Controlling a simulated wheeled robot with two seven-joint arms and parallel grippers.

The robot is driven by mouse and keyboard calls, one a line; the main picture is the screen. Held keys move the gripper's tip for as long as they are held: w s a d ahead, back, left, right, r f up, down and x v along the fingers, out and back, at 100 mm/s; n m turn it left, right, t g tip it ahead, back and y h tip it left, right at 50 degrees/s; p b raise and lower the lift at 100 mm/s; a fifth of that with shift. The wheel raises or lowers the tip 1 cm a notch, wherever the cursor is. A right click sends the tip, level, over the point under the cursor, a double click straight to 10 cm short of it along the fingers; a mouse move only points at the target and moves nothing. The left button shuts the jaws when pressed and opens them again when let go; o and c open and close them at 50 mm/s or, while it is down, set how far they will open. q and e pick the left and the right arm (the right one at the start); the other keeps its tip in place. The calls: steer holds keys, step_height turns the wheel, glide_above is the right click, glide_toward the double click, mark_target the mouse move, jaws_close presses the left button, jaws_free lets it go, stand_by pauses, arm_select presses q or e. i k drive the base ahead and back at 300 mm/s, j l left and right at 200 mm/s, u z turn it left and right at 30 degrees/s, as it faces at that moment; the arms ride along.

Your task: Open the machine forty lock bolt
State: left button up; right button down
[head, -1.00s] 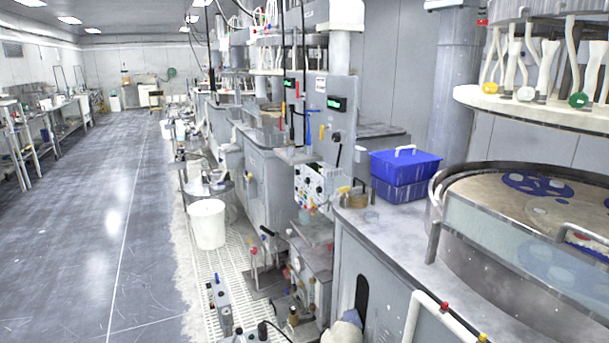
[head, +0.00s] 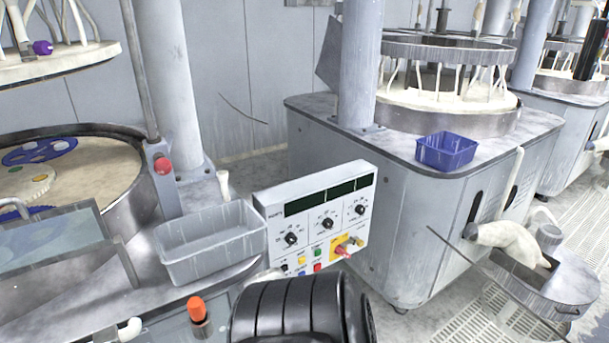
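Neither of my grippers shows in the head view. A polishing machine with a round platen (head: 100,165) stands at the left, with blue and yellow carrier discs on it. A second polishing machine (head: 425,195) stands behind at the right, its upper plate raised on a column. A control panel (head: 318,222) with dials, coloured buttons and dark displays stands between them. I see no readable machine number. I cannot pick out a lock bolt. A red knob (head: 163,165) sits on a post beside the left platen.
A grey bin (head: 212,240) rests on the near machine's top, beside the panel. A blue bin (head: 446,151) sits on the far machine's corner. An orange knob (head: 197,308) stands at the bottom. Floor grating (head: 455,310) and a metal tub (head: 545,280) lie at the right.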

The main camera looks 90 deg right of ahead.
mark_target(360, 242)
steer(key=z, duration=3.15)
